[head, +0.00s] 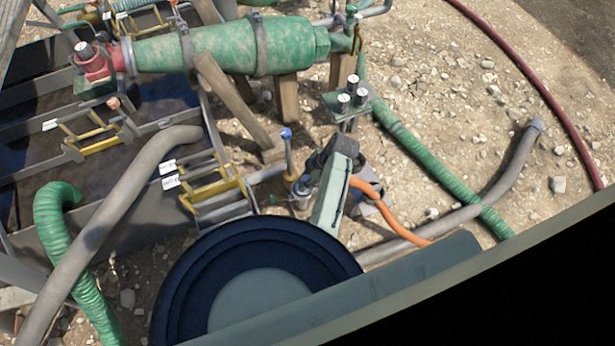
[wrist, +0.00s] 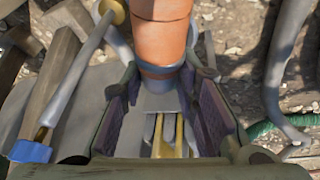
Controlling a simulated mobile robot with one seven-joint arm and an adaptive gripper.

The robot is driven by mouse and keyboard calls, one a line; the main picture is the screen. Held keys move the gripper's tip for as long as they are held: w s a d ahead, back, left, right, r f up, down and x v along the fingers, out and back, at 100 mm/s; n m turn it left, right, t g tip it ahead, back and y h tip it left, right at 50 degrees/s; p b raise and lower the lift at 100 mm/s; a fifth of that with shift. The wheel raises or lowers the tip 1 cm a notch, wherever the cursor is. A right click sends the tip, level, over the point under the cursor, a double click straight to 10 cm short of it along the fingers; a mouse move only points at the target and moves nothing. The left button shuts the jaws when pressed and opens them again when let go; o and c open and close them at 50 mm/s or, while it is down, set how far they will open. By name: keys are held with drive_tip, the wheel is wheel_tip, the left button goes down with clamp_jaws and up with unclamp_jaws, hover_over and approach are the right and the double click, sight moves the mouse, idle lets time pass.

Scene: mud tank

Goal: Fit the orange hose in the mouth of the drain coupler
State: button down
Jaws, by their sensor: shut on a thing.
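The orange hose (head: 392,220) runs from my gripper down to the right in the head view. In the wrist view the orange hose (wrist: 160,35) stands upright at top centre, its near part between the fingertips. My gripper (wrist: 160,82) is shut on it. In the head view my arm hides the jaws. Grey metal, which looks like the drain coupler (wrist: 115,42), shows behind and beside the hose. In the head view the coupler (head: 300,197) is partly hidden beside my arm. Whether the hose end is inside its mouth I cannot tell.
A lever with a blue knob (head: 287,133) stands just left of my arm; its blue end (wrist: 30,151) is close to the left finger. A grey hose (head: 510,180) and green hose (head: 430,160) lie right.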

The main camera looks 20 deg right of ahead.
drive_tip(key=shift+f, duration=0.2)
drive_tip(key=c, duration=1.2)
unclamp_jaws()
drive_tip(key=shift+o, duration=0.2)
drive_tip(key=shift+f, duration=0.1)
drive_tip(key=v, duration=1.2)
